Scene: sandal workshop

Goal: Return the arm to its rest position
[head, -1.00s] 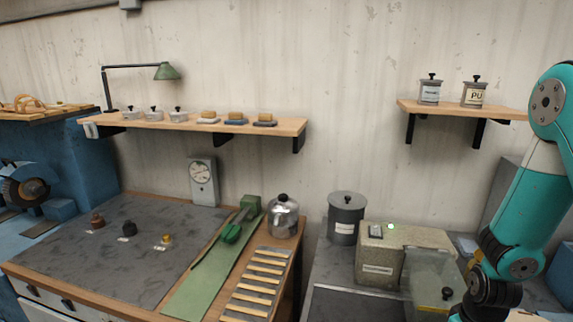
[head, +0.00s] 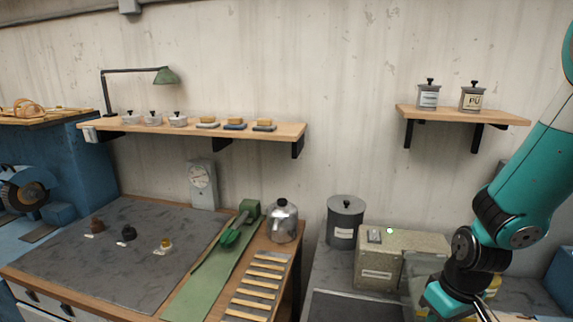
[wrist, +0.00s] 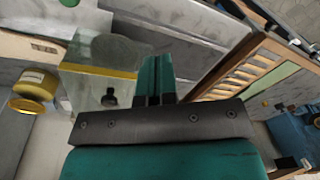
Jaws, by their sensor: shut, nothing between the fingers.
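My arm (head: 530,190) is at the right of the head view, a teal and white arm with black joints, bent down over the right bench. My gripper (wrist: 156,78) shows in the wrist view with its two teal fingers together and nothing between them. In the head view the wrist end is low at the right, in front of the beige machine, and the fingertips are cut off or hidden. In the wrist view a clear box with a yellow rim (wrist: 100,72) and a black knob lies beyond and left of the fingers.
The beige machine (head: 375,270) with a green light stands beside a grey lidded can (head: 345,222). A wall shelf (head: 465,115) carries two labelled tins. The left bench (head: 125,245) holds small knobs, a green strip and a metal pot (head: 282,222). A yellow tin (wrist: 35,86) shows in the wrist view.

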